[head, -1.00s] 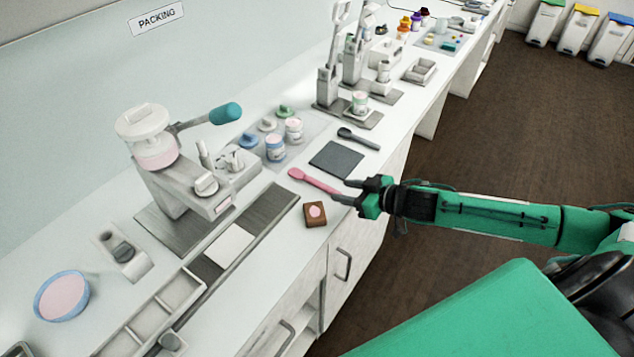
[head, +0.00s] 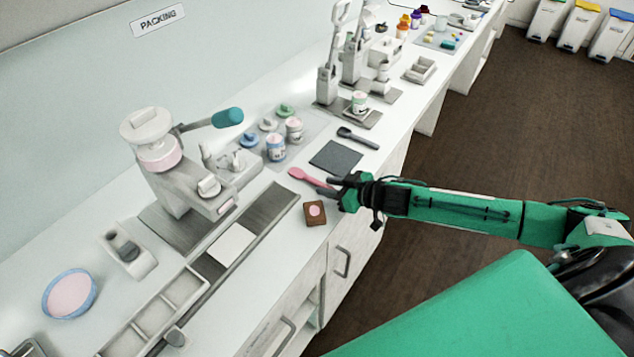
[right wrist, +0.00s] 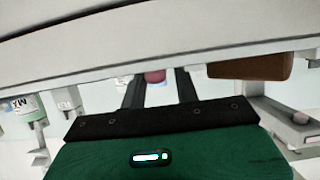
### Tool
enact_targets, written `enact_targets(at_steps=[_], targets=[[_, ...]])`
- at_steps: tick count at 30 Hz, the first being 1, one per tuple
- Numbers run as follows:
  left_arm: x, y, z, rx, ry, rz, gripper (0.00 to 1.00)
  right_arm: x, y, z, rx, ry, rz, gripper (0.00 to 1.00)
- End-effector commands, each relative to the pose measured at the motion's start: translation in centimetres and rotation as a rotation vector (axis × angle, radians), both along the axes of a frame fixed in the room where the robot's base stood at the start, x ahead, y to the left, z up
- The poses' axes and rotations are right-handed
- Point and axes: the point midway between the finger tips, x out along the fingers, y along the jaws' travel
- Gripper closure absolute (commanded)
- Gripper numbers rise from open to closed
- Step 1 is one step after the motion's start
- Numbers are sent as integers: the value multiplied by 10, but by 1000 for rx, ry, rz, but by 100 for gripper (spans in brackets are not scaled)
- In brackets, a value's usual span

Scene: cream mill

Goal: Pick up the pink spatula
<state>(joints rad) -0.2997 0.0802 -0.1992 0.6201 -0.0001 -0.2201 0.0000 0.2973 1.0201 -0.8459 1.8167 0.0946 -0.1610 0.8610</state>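The pink spatula (head: 300,175) lies on the white counter near its front edge, its rounded end pointing to the back left. My right gripper (head: 326,185) reaches in from the right at counter height, with its fingers on either side of the handle. The handle's far part is hidden by the gripper. In the right wrist view, a pink piece of the spatula (right wrist: 155,77) shows between the two fingers (right wrist: 160,88), with gaps beside it, so the gripper looks open. My left gripper is out of view.
A brown block with a pink top (head: 315,213) sits just in front of the gripper. A dark grey mat (head: 336,155) and a dark spatula (head: 358,138) lie behind it. Jars (head: 276,148) and a press (head: 170,170) stand to the left.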

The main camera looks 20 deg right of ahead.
Motion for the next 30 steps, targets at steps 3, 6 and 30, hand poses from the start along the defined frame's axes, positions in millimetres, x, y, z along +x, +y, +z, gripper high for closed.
enact_targets(at_steps=[3,6,30], targets=[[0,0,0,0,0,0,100,0,0,0,0,0,0,93],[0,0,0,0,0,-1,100,0,0,0,0,0,0,100],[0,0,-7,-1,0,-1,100,1,-1,98,-3,-6,1,100]])
